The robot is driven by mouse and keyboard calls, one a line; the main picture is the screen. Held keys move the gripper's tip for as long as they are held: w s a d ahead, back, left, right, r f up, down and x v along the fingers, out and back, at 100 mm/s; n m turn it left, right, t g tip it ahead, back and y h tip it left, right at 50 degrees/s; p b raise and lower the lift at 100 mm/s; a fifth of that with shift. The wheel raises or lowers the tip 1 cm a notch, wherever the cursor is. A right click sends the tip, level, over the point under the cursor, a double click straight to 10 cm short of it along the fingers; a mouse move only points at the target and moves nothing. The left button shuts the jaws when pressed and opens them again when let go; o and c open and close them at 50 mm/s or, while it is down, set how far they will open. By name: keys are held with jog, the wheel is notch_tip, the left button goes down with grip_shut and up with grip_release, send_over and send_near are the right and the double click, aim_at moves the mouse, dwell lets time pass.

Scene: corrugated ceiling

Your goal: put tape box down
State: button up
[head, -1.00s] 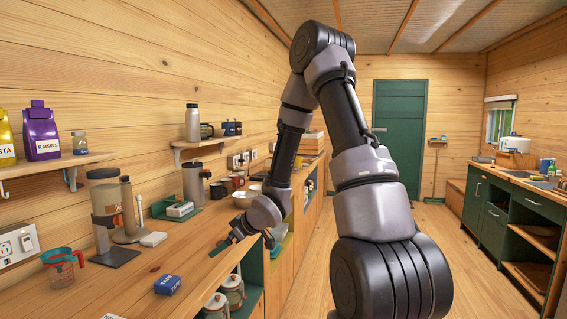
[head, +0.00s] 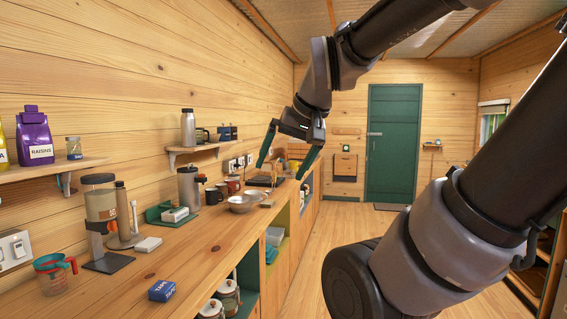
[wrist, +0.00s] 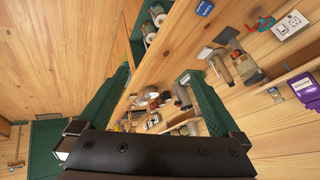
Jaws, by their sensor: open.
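The blue tape box (head: 162,290) lies on the wooden counter (head: 200,262) near its front edge, at the lower left of the head view. It also shows at the top of the wrist view (wrist: 204,8). My gripper (head: 284,172) is open and empty, raised above the counter's front edge and well beyond the box. Its two green fingers point down, spread wide apart, in the head view. In the wrist view the fingers (wrist: 158,82) stand at either side, with the counter far behind them.
A measuring cup (head: 56,274), a dispenser (head: 102,225) and a green tray (head: 172,214) stand along the counter. Bowls (head: 240,203) sit further back. A shelf with a raisins bag (head: 35,138) hangs on the left wall. Counter around the box is clear.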

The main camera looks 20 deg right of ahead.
jog(key=s, duration=0.1)
jog(key=m+g+y, duration=0.2)
jog(key=m+y, duration=0.4)
jog(key=m, duration=1.4)
send_over(162, 286)
jog(key=s+d, duration=0.4)
jog(key=d, duration=0.2)
notch_tip(162, 286, down, 31)
jog(key=shift+m, duration=0.3)
jog(key=x, duration=0.5)
jog(key=shift+w+f, duration=0.1)
jog(key=shift+f, duration=0.15)
jog(key=shift+x, duration=2.8)
jog(key=shift+d+f, duration=0.1)
jog(key=shift+f, duration=0.05)
